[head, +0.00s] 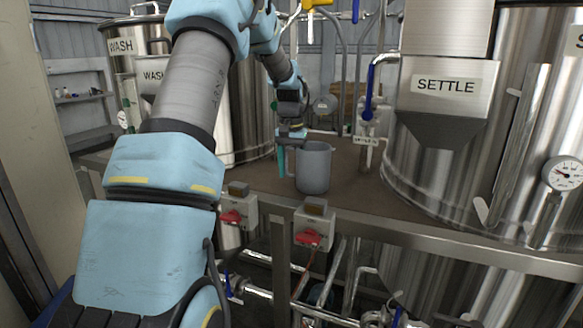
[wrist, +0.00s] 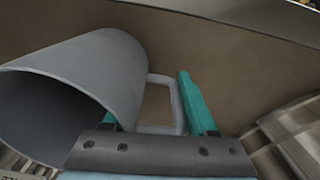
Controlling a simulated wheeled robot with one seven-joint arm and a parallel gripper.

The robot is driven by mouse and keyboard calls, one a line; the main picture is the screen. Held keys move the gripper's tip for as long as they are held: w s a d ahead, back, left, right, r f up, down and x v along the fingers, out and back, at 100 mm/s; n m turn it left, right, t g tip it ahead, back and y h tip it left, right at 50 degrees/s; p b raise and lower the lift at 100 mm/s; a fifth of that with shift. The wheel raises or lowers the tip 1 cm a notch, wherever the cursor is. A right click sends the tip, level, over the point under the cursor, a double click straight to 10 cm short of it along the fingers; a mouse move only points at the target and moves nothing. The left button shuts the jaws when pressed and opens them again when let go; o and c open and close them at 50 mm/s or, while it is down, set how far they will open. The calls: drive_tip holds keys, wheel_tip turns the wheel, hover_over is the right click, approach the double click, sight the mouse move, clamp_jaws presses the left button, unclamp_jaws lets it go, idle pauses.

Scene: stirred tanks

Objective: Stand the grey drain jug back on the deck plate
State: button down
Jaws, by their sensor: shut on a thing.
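The grey drain jug (head: 314,168) is upright over the brown deck plate (head: 250,178), near its front edge, in the head view. I cannot tell whether its base touches the plate. My gripper (head: 283,160) is at the jug's left side and shut on its handle. In the wrist view the jug (wrist: 75,78) lies to the left with its open mouth showing. Its squared handle (wrist: 178,105) sits between the teal fingers of my gripper (wrist: 158,108); the left finger is partly hidden.
A blue-handled valve (head: 369,95) and pipes rise behind. Two red switches (head: 308,238) hang on the front rail. Bare plate lies around the jug.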

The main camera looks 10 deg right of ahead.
sight(291, 148)
drive_tip(key=shift+f, duration=0.15)
drive_tip(key=shift+c, duration=1)
unclamp_jaws()
wheel_tip(291, 148, up, 12)
drive_tip(key=shift+r+b, duration=0.15)
drive_tip(key=shift+b, duration=1.05)
